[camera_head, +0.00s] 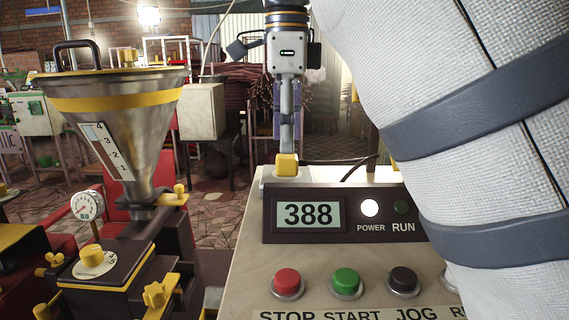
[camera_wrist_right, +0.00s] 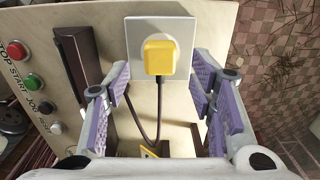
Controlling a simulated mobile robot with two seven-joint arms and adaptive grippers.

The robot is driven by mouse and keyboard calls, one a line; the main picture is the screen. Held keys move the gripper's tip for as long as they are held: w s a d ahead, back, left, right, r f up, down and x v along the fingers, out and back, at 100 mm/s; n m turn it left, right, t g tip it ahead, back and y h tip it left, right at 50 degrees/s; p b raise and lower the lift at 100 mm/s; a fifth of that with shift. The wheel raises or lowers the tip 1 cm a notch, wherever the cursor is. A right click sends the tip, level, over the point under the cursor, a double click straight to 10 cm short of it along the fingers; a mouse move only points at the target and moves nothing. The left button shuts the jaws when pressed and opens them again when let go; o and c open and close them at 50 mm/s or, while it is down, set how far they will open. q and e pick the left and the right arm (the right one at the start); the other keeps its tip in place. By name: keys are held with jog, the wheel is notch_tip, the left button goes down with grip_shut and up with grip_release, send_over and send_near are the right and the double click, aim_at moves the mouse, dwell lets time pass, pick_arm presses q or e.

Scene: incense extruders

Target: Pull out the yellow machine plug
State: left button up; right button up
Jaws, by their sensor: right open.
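The yellow machine plug (camera_head: 287,165) stands at the top edge of the control box in the head view. In the right wrist view the plug (camera_wrist_right: 159,57) sits in a white square socket plate (camera_wrist_right: 184,25), with a dark cable running from it. My right gripper (camera_head: 287,135) hangs above the plug in the head view, fingers pointing down. In the right wrist view my right gripper (camera_wrist_right: 160,85) is open, its purple pads on either side of the plug's line with clear gaps. It holds nothing. My left gripper is not in view.
The control box (camera_head: 240,285) has a 388 display (camera_head: 308,215), lamps and several buttons. A dark raised housing (camera_wrist_right: 76,62) lies left of the socket in the wrist view. A metal hopper (camera_head: 125,110) with a gauge stands at left. My arm covers the right side.

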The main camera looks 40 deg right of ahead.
aim_at(287, 156)
jog(key=shift+f, duration=2.05)
grip_shut()
jog(key=shift+r, duration=3)
